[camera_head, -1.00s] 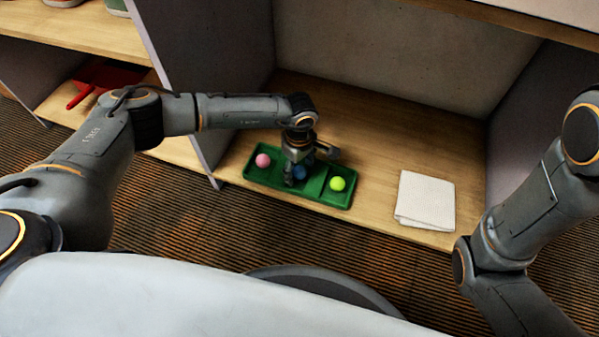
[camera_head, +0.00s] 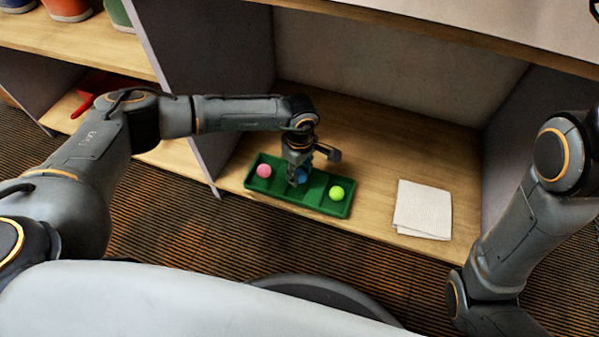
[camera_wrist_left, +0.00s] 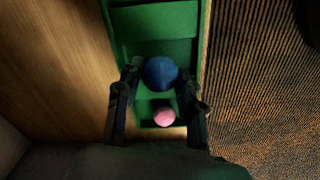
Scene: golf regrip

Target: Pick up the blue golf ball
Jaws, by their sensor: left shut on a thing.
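The blue golf ball (camera_wrist_left: 160,72) is between the fingertips of my left gripper (camera_wrist_left: 160,86) in the left wrist view. In the head view the blue ball (camera_head: 303,175) is partly hidden by my left gripper (camera_head: 297,174). The gripper is shut on the ball, over the middle of the green tray (camera_head: 321,209). I cannot tell whether the ball touches the tray floor. A pink ball (camera_head: 264,171) lies in the tray's left compartment and a yellow-green ball (camera_head: 337,193) in the right one. My right gripper is out of view; only its arm shows.
A folded white cloth (camera_head: 423,209) lies on the wooden shelf (camera_head: 372,160) right of the tray. Grey side panels and an upper shelf board enclose the space. A red object (camera_head: 91,92) and several pots (camera_head: 68,8) stand on shelves at the left.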

